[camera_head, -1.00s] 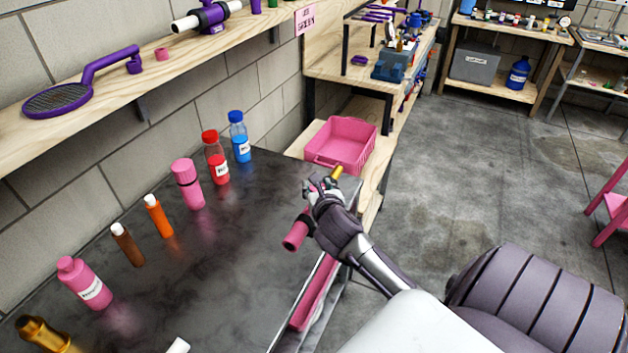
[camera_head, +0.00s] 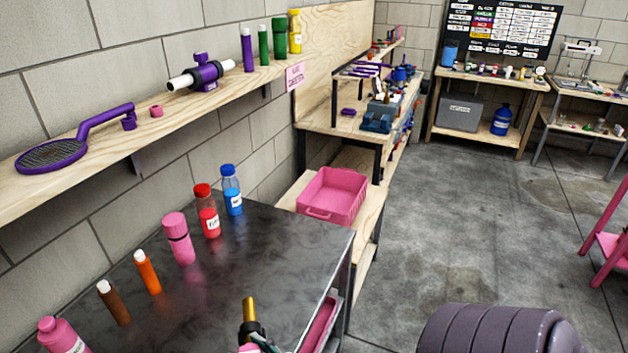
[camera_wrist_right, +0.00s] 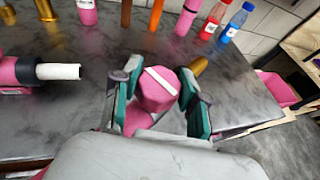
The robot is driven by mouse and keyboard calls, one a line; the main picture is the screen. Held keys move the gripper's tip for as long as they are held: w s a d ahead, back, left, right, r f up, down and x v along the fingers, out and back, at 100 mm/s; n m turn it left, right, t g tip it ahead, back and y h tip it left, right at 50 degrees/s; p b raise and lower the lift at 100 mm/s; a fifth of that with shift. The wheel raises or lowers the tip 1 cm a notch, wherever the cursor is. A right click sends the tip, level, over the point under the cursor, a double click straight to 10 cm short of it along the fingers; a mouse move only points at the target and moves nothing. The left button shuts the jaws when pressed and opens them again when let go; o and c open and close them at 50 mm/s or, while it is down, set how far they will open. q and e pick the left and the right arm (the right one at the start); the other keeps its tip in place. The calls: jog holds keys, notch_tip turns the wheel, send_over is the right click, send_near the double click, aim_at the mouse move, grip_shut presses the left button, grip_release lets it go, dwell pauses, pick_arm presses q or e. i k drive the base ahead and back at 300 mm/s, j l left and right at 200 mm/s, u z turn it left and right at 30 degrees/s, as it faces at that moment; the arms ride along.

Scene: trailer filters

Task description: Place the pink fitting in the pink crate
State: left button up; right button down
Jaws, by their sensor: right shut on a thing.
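My right gripper (camera_wrist_right: 157,92) is shut on the pink fitting (camera_wrist_right: 155,90), a pink piece with a white stripe, pinched between green finger pads above the dark bench. A brass end (camera_wrist_right: 200,66) shows behind the right-hand finger. In the head view only a brass tip (camera_head: 249,308) and a bit of the gripper show at the bottom edge; the rest is cut off. The pink crate (camera_head: 328,213) stands on the low wooden shelf beyond the bench's far end and looks empty. It also shows partly in the wrist view (camera_wrist_right: 280,90). My left gripper is out of view.
Several bottles stand along the wall side of the dark bench (camera_head: 225,270), including a red one (camera_head: 207,213) and a blue one (camera_head: 232,192). A pink part with a white end (camera_wrist_right: 58,71) lies on the bench. Open floor (camera_head: 450,225) lies to the right.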

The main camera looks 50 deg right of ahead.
aim_at(323, 205)
jog(key=l+u, duration=0.75)
jog(key=l, duration=0.7)
jog(key=k+l+u, duration=0.1)
jog(key=l+u, duration=0.15)
jog(key=l, duration=0.65)
jog(key=k+l, duration=0.1)
jog(key=l, duration=1)
jog(key=k+l, duration=0.15)
jog(key=l, duration=0.35)
jog(key=k+l, duration=0.1)
jog(key=l, duration=1)
jog(key=k+l, duration=0.15)
jog(key=l, duration=0.4)
jog(key=u, duration=0.05)
